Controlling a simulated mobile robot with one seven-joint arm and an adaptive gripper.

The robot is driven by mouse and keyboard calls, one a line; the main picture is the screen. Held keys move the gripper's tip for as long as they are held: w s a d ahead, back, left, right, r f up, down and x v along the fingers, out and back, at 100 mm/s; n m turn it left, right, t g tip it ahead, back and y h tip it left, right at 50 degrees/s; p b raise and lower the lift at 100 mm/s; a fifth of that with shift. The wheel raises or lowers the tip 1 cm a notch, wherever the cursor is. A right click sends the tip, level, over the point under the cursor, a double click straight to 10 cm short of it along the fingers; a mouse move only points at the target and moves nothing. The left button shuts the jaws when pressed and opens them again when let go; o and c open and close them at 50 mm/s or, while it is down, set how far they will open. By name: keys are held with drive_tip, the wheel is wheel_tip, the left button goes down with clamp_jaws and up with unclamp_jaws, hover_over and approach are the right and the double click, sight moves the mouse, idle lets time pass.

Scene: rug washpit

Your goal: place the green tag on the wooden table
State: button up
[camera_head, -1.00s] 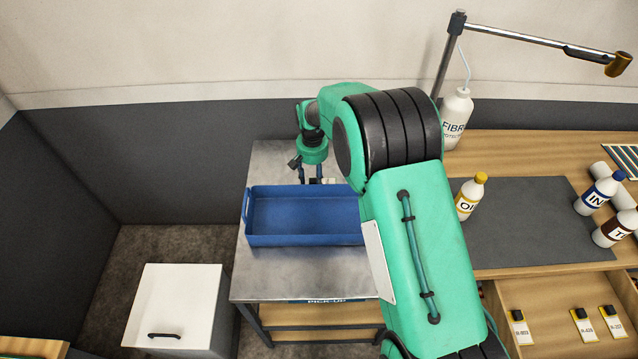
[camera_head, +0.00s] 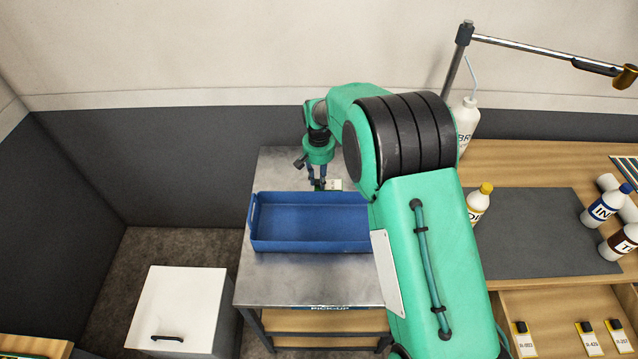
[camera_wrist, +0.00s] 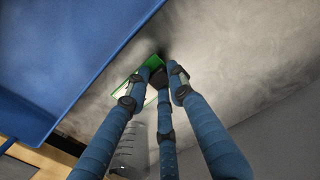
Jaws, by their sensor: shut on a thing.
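The green tag (camera_head: 334,185) shows as a small green and white piece behind the blue tray, at the tips of my gripper (camera_head: 319,186). In the wrist view the green tag (camera_wrist: 142,72) lies at the fingertips, partly hidden by them. My gripper (camera_wrist: 157,70) is shut on it, low over the metal PICK-UP table (camera_head: 300,285). I cannot tell whether the tag still touches the metal. The wooden table (camera_head: 530,155) stands at the right, with a dark grey mat (camera_head: 535,235) on its top.
A blue tray (camera_head: 310,240) stands on the metal table, close in front of my gripper. On the wooden table are a white bottle (camera_head: 466,125), a yellow-capped bottle (camera_head: 479,203) and bottles at the right. An open drawer (camera_head: 560,310) holds several tags. A white cabinet (camera_head: 180,305) stands at left.

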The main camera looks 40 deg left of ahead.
sight(319, 181)
wheel_tip(319, 181, up, 7)
drive_tip(key=shift+f+p, duration=0.1)
drive_tip(key=shift+p, duration=0.5)
drive_tip(key=shift+d, duration=0.1)
idle(0.5)
drive_tip(key=shift+w+d, duration=0.15)
drive_tip(key=shift+w, duration=0.1)
drive_tip(key=w+d+r+m+p, duration=0.2)
drive_tip(key=w+d+m+p, duration=0.15)
drive_tip(key=w+d, duration=1.4)
drive_tip(key=w+d+r+m+p, duration=0.15)
drive_tip(key=w+d, duration=0.35)
drive_tip(key=d, duration=0.8)
drive_tip(key=w+d+r+m+p, duration=0.1)
drive_tip(key=w+d+m, duration=0.3)
drive_tip(key=d, duration=0.8)
drive_tip(key=s+d+f+p, duration=0.1)
drive_tip(key=s+d, duration=0.2)
drive_tip(key=d, duration=0.7)
drive_tip(key=s+d+f+p, duration=0.1)
drive_tip(key=s+d, duration=0.3)
drive_tip(key=d, duration=0.7)
drive_tip(key=s+d+f+p, duration=0.1)
drive_tip(key=s+d, duration=0.3)
drive_tip(key=d, duration=0.7)
drive_tip(key=shift+s+f, duration=0.2)
drive_tip(key=shift+f, duration=0.45)
